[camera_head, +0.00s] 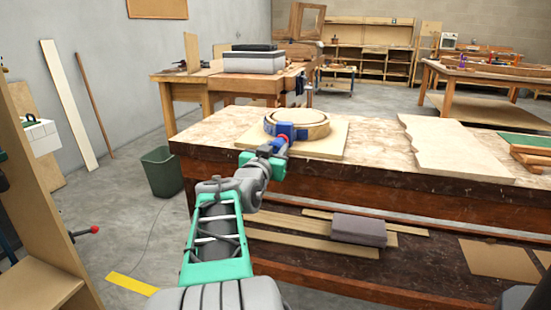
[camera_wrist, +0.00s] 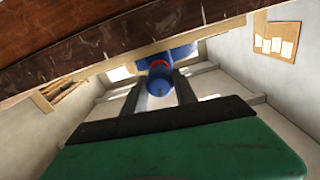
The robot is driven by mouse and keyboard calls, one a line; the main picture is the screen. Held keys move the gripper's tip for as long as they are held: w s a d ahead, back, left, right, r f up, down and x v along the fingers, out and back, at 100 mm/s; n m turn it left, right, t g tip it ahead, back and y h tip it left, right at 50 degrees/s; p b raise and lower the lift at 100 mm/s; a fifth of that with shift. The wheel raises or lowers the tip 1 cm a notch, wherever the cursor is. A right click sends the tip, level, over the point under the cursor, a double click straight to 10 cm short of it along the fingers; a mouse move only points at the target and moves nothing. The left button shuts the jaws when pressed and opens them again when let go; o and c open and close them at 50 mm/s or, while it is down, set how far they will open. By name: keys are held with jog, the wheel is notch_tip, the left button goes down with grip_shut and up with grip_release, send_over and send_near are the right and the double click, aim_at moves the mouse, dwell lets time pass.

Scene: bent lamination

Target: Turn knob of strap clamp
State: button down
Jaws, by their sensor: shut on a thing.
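The strap clamp (camera_head: 289,129) is blue with a red part. It sits at the front of a round bent wood ring (camera_head: 312,120) that lies on a square board (camera_head: 325,149) on the workbench. In the wrist view the clamp's blue knob (camera_wrist: 159,82) shows between the dark fingers, with a red ring and a blue body behind it. My gripper (camera_head: 279,146) reaches the clamp from the front left and is shut on the knob; it also shows in the wrist view (camera_wrist: 161,86). The knob's far side is hidden.
The workbench (camera_head: 225,133) has a wooden top with bare room left of the board. A wavy-edged plank (camera_head: 450,150) lies to the right. Its lower shelf holds boards and a grey block (camera_head: 358,229). A green bin (camera_head: 162,172) stands on the floor at left.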

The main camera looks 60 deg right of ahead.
jog(key=shift+m, duration=0.3)
jog(key=c, duration=1)
grip_release()
jog(key=shift+o, duration=0.2)
jog(key=s+a, duration=0.1)
jog(key=a, duration=0.6)
jog(key=shift+s+a+p, duration=0.15)
jog(key=shift+a+p, duration=0.2)
jog(key=shift+p, duration=0.1)
